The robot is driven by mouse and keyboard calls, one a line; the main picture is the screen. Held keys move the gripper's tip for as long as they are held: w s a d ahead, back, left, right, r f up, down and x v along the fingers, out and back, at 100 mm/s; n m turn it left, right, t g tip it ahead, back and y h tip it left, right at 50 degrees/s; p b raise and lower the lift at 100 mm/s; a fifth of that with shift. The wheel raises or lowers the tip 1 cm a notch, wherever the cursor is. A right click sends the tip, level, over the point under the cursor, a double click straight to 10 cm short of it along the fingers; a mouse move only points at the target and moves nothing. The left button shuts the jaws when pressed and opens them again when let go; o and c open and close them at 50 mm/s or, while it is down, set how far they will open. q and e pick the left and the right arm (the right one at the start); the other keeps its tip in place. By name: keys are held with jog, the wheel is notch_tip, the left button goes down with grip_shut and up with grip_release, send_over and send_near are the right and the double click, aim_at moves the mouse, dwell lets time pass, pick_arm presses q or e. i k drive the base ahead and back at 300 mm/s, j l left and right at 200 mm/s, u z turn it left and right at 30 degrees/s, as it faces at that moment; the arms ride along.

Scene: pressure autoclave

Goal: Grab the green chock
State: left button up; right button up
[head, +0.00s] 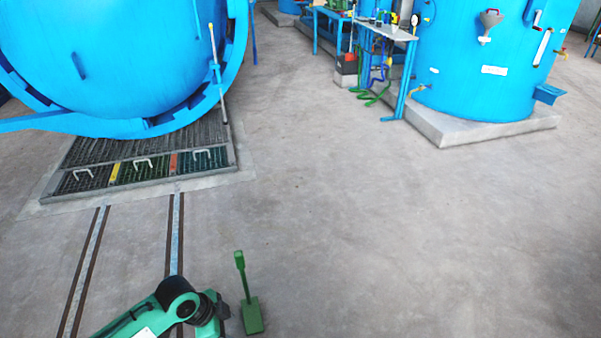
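The green chock (251,316) stands on the concrete floor at the bottom of the head view, a little left of the middle. It has a block-like base and a thin upright handle (241,262) with a wider top, leaning slightly left. My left arm comes in from the bottom left, and its dark wrist end is just left of the chock's base. A gap between them is hard to judge from here. The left gripper's fingers cannot be made out. My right gripper is not in the view.
Two floor rails (176,235) run toward a grated pit (150,150) below a large blue autoclave door (110,60). A blue tank (480,60) on a concrete plinth (490,130) and a small work table (390,30) stand at the back right. The floor right of the chock is clear.

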aim_at(250, 311)
jog(key=k+l, duration=0.1)
jog(key=l, duration=0.25)
jog(key=k+l, duration=0.15)
jog(key=l, duration=0.15)
jog(key=k+l, duration=0.1)
jog(key=l, duration=0.25)
jog(key=k+l, duration=0.1)
jog(key=l, duration=0.2)
